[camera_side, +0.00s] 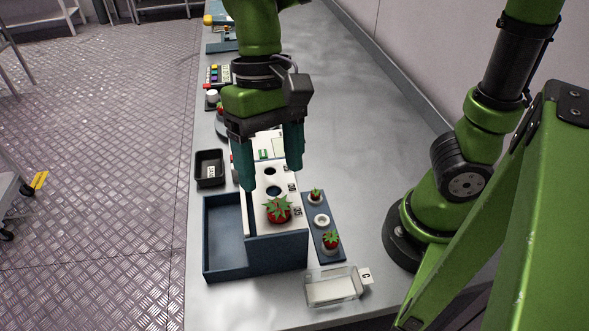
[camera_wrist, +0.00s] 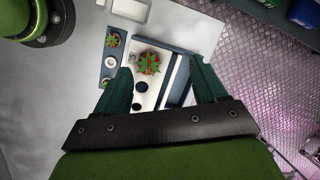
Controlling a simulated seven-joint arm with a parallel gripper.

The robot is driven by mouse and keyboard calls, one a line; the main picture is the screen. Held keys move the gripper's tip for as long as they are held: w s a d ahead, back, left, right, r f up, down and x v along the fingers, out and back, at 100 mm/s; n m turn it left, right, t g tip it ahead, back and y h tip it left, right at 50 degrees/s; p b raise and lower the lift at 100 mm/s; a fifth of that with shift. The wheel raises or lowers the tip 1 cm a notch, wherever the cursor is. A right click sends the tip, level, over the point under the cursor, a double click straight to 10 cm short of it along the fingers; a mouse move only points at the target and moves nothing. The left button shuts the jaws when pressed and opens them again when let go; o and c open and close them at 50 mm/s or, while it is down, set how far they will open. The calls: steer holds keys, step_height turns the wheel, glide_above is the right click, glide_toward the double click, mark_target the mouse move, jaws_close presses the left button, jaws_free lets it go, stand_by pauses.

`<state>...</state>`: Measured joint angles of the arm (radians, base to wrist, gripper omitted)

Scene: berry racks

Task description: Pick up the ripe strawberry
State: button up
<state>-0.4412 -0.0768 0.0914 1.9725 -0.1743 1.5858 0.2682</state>
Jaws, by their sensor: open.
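A large red strawberry with a green leafy cap (camera_side: 278,210) sits at the near end of a white-topped rack (camera_side: 255,197); it also shows in the wrist view (camera_wrist: 148,64). Two smaller red strawberries with green caps, one near (camera_side: 331,239) and one far (camera_side: 316,196), sit in white cups on a narrow blue strip (camera_side: 332,259) to the right. The middle cup (camera_side: 321,220) is empty. My gripper (camera_side: 271,178) is open and empty above the rack. In the wrist view its two fingers (camera_wrist: 166,75) spread to either side of the large strawberry, which lies beyond them.
A blue open bin (camera_side: 224,240) adjoins the rack on the left. A clear tray (camera_side: 332,288) with a card marked C (camera_side: 366,276) stands in front, and a black tray (camera_side: 209,168) lies farther back left. Dark holes (camera_side: 273,191) show in the rack top.

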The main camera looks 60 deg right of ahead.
mark_target(278, 206)
step_height(278, 206, up, 7)
steer(key=d+n+t+h, duration=0.1)
steer(key=n+t+h, duration=0.1)
steer(key=n, duration=2.8)
steer(key=f, duration=1.6)
steer(key=shift+w+d+f, duration=0.15)
steer(key=shift+d+f, duration=0.05)
steer(key=shift+f, duration=0.2)
steer(key=c, duration=0.6)
